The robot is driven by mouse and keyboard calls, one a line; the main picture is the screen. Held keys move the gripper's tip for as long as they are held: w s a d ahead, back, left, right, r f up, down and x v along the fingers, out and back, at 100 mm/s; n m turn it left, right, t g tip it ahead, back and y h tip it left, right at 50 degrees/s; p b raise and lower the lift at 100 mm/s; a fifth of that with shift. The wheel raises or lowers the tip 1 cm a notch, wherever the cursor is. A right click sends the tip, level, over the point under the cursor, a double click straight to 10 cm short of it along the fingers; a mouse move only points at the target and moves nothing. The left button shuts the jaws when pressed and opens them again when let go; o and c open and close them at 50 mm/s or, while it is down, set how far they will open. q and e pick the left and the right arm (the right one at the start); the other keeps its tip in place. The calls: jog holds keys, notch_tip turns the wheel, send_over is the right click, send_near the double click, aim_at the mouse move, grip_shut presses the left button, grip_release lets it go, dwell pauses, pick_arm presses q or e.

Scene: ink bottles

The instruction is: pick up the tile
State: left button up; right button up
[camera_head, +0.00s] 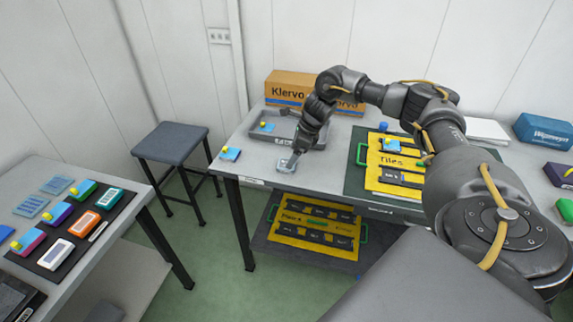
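My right arm comes in from the right and reaches over the middle table. Its gripper (291,160) points down close to the tabletop, at a small pale blue-grey piece (284,167). Whether the fingers are open or shut on this piece is too small to tell. A blue tile with a yellow knob (230,154) lies at the table's left corner, left of the gripper and apart from it. A similar blue tile (267,127) lies in the grey tray (251,134). Another blue-and-yellow piece (389,144) sits on the yellow board (373,162). My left gripper is not in view.
A cardboard box (285,84) stands behind the tray. A dark stool (171,143) stands left of the table. The left table (43,168) holds several coloured pieces on a dark mat. A lower shelf holds another yellow board (317,240). A blue box (543,131) stands far right.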

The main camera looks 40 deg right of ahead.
aim_at(281, 168)
jog(key=p+x, duration=0.1)
jog(key=x, duration=0.3)
jog(key=shift+d, duration=0.15)
jog(key=c, duration=1.1)
jog(key=shift+r, duration=0.15)
